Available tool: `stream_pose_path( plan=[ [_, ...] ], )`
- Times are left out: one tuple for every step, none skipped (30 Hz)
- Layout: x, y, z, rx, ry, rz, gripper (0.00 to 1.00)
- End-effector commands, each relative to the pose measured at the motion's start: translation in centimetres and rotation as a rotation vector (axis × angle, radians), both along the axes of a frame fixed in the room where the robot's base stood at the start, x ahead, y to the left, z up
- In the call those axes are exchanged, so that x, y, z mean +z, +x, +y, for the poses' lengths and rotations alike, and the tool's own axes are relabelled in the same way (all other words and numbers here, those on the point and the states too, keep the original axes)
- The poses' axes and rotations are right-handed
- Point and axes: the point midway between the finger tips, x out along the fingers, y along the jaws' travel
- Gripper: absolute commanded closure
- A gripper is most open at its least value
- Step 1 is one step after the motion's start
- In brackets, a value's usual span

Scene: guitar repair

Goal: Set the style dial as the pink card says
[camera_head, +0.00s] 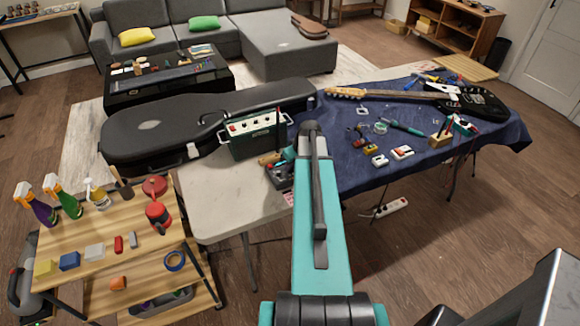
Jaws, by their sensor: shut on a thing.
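A pink card (290,198) lies at the front edge of the pale table, just left of my arm, partly covered by it. Its writing is too small to read. A dark unit (279,182) sits behind the card. My teal arm rises across the middle and bends down behind itself. My gripper (283,169) is low over the dark unit, mostly hidden by the arm and small in view. It is shut on what appears to be the style dial. The dial itself and its setting cannot be made out.
A green amplifier (255,134) with a white knob panel stands close behind my gripper. A black guitar case (170,130) lies behind it. A blue cloth (350,178) with tools and a black guitar (470,101) is at right. A wooden trolley (110,240) is front left.

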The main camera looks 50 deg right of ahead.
Motion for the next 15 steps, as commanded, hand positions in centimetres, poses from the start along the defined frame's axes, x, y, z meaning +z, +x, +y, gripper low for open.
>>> stream_pose_path(
  plan=[
    [-0.05, 0.01, -0.03, -0.008, -0.002, -0.001, 1.00],
    [-0.06, 0.02, -0.02, -0.016, -0.002, -0.001, 1.00],
    [-0.07, 0.02, 0.00, -0.027, -0.002, -0.001, 1.00],
    [-0.08, 0.02, 0.02, -0.035, -0.002, -0.002, 1.00],
    [-0.10, 0.03, 0.04, -0.046, -0.002, -0.002, 1.00],
    [-0.11, 0.03, 0.08, -0.060, -0.002, -0.002, 1.00],
    [-0.14, 0.02, 0.09, -0.074, -0.002, -0.001, 1.00],
    [-0.16, 0.00, 0.11, -0.086, -0.002, -0.001, 1.00],
    [-0.17, 0.01, 0.15, -0.106, -0.002, -0.001, 1.00],
    [-0.18, 0.00, 0.17, -0.123, -0.001, -0.001, 1.00],
    [-0.19, 0.01, 0.18, -0.138, -0.001, -0.001, 1.00],
    [-0.20, 0.00, 0.18, -0.161, -0.003, 0.000, 1.00],
    [-0.20, 0.00, 0.19, -0.181, -0.002, -0.001, 1.00],
    [-0.19, 0.02, 0.21, -0.200, -0.002, -0.002, 1.00],
    [-0.18, 0.03, 0.23, -0.225, -0.002, -0.001, 1.00]
  ],
)
